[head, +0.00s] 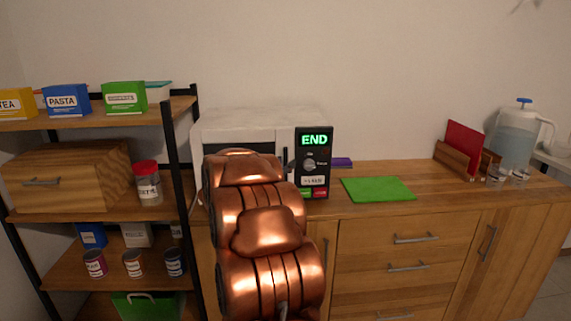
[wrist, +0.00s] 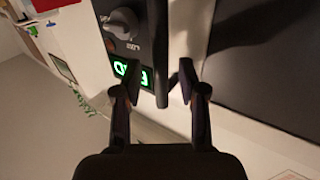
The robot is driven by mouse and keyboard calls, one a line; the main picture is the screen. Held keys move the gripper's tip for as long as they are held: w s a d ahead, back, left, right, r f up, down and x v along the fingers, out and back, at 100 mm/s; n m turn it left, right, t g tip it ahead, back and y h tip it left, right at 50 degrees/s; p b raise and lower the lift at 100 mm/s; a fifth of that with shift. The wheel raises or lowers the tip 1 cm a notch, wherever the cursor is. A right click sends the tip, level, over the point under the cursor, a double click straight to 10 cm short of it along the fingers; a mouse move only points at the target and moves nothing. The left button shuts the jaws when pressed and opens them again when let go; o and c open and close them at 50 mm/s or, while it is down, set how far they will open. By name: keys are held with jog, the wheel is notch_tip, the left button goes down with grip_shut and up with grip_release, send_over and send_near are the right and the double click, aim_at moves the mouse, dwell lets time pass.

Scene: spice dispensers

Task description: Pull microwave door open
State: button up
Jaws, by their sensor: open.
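The white microwave (head: 262,118) stands on the left end of the wooden counter. Its black control panel (head: 313,178) shows a green "END", and my copper arm hides most of its door. In the wrist view the control panel (wrist: 122,42) is at upper left and the door's dark window (wrist: 265,62) at right. A dark upright bar (wrist: 161,45), seemingly the door handle, lies between them. My gripper (wrist: 158,80) is open, with one finger on each side of the bar's lower end. I cannot tell whether either finger touches it. The door looks shut.
A shelf rack (head: 172,150) with boxes, jars and cans stands left of the microwave. A green mat (head: 378,189) lies on the counter to the right. Farther right are a wooden holder (head: 455,160) and a water pitcher (head: 516,138). The counter between mat and holder is clear.

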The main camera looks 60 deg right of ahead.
jog(key=shift+w+d+f, duration=0.1)
jog(key=shift+w+d, duration=0.05)
jog(key=shift+d, duration=0.6)
grip_shut()
